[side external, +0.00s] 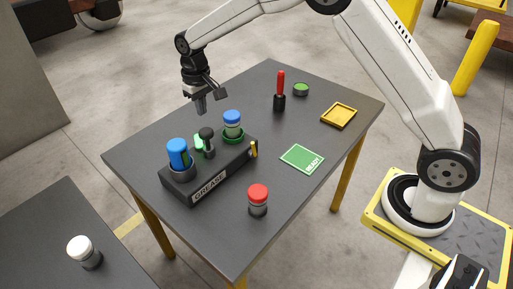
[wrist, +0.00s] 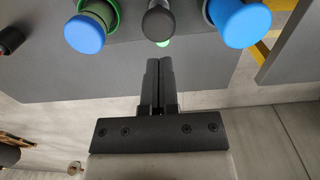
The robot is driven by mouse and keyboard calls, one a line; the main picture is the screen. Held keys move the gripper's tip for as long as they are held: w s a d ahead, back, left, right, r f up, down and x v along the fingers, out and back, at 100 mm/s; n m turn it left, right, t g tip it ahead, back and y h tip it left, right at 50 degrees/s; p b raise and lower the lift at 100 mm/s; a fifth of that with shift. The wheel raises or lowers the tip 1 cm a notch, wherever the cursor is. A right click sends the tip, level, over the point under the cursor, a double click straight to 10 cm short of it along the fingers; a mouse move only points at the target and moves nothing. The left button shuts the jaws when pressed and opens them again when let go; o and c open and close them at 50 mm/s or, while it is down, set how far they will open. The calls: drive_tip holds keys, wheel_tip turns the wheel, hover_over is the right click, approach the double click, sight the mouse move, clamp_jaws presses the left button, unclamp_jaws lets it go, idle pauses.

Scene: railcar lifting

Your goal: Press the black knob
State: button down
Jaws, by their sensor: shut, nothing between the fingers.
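The black knob (side external: 206,132) stands upright on the dark block labelled GREASE (side external: 183,191), between two blue-capped canisters, a larger one (side external: 178,152) and a smaller one (side external: 232,118). In the wrist view the black knob (wrist: 158,22) is at the top middle, with a blue cap on each side. My gripper (side external: 201,108) is shut and empty, pointing down above and behind the knob, apart from it. Its closed fingers (wrist: 158,62) point toward the knob in the wrist view.
A red-capped canister (side external: 258,198) stands at the table's front. A white-capped canister (side external: 82,251) stands on another table.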

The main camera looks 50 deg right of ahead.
sight(205, 131)
drive_tip(key=shift+f, duration=2.9)
drive_tip(key=shift+f, duration=1.85)
drive_tip(key=shift+s, duration=0.1)
wheel_tip(205, 131, up, 14)
drive_tip(key=shift+r, duration=0.25)
wheel_tip(205, 131, up, 3)
drive_tip(key=shift+r, duration=0.15)
